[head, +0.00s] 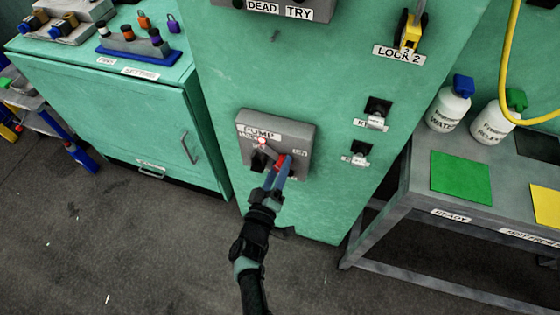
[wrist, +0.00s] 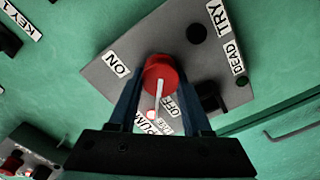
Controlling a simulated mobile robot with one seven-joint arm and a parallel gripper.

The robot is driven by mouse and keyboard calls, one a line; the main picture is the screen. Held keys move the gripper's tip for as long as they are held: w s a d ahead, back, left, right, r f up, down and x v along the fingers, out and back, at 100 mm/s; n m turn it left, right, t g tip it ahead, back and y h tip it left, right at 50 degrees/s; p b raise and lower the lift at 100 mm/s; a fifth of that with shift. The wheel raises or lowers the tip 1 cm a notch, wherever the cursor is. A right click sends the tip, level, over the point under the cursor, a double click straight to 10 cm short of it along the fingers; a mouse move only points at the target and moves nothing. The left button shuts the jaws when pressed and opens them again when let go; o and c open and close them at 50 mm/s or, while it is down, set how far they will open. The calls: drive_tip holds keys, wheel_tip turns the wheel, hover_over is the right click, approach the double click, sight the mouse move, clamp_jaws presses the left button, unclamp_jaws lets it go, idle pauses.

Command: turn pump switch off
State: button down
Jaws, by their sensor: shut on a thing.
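The pump switch is a red knob with a pale pointer (wrist: 162,76) on a grey box (head: 299,134). In the wrist view it stands between my gripper's two fingers (wrist: 163,82), which are shut on it. The pointer runs down towards the PUMP label and a small red light, passing beside the OFF label (wrist: 174,105). The ON label (wrist: 117,64) is at the upper left there. In the head view my gripper (head: 279,165) reaches the box's front from below and hides part of it.
A grey box labelled DEAD and TRY (head: 290,10) is above. The LOCK 2 holder (head: 411,32) and key slots (head: 377,108) are to the right. A bench (head: 400,178) with bottles stands at right, a green cabinet (head: 110,115) at left.

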drive_tip(key=n+p, duration=0.1)
drive_tip(key=n, duration=0.2)
drive_tip(key=shift+a+n, duration=0.1)
drive_tip(key=shift+n, duration=0.3)
drive_tip(key=shift+f+n+p, duration=0.2)
drive_tip(key=shift+n+p, duration=0.15)
drive_tip(key=shift+n, duration=1.55)
drive_tip(key=shift+c, duration=1.7)
unclamp_jaws()
drive_tip(key=shift+s, duration=0.1)
drive_tip(key=p+v, duration=0.5)
drive_tip(key=v, duration=0.7)
drive_tip(key=shift+s, duration=0.4)
